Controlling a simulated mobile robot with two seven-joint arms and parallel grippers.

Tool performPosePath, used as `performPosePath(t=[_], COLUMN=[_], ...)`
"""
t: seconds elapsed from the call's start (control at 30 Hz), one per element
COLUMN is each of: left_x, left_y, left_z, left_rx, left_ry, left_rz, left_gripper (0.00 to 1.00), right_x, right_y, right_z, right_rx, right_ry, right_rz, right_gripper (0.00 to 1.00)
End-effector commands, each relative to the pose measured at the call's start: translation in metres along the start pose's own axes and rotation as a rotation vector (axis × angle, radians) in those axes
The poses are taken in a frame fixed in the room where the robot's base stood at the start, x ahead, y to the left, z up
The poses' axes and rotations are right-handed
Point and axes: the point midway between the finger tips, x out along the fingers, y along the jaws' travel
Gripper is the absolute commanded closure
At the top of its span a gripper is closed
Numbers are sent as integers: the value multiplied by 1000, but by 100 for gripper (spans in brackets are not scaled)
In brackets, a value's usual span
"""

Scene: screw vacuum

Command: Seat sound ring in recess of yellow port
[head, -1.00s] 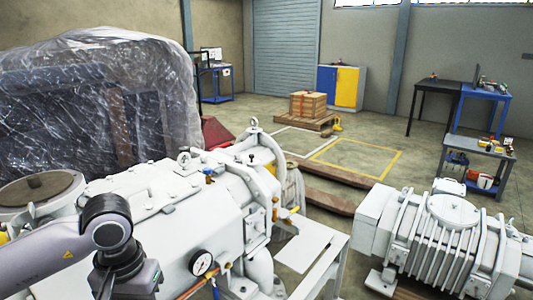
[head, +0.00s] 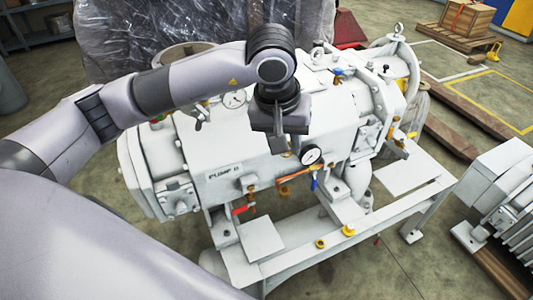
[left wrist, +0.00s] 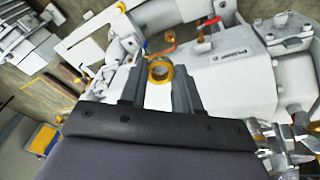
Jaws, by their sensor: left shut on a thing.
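My left gripper (left wrist: 159,88) is shut on a yellow-orange ring (left wrist: 160,82), which sits between the fingertips in the left wrist view. In the head view the left gripper (head: 282,146) points down in front of the white pump (head: 225,150), left of the black-rimmed gauge. The ring cannot be made out there. On the white frame below the pump are a small yellow ring-like part (head: 320,244) and another yellow part (head: 348,230). I cannot tell whether either is the yellow port, and no recess is clear. My right gripper is not in view.
The gauge (head: 312,155) and a copper pipe stick out from the pump near the gripper. A red-handled valve (head: 243,210) is lower left. The white frame (head: 290,262) runs along the front. A second, finned machine (head: 505,190) stands at right, with open floor between.

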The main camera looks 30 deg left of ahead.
Motion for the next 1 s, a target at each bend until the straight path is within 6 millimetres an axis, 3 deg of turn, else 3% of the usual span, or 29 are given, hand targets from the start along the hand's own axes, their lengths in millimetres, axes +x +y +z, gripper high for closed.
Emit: performPosePath(t=[0.2, 0.5, 0.8, 1.0], left_x=[-45, -116, -198, -244], left_y=[49, 109, 163, 187], left_z=[-26, -48, -52, -47], left_rx=[-229, -543, -824, -957], left_ry=[175, 336, 388, 363], left_rz=[136, 400, 735, 928], left_gripper=[96, 96, 96, 96], right_x=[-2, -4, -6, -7], right_y=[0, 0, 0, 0], right_z=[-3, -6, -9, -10], right_rx=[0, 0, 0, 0], right_ry=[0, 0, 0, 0], right_rz=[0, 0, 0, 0], right_gripper=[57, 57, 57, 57])
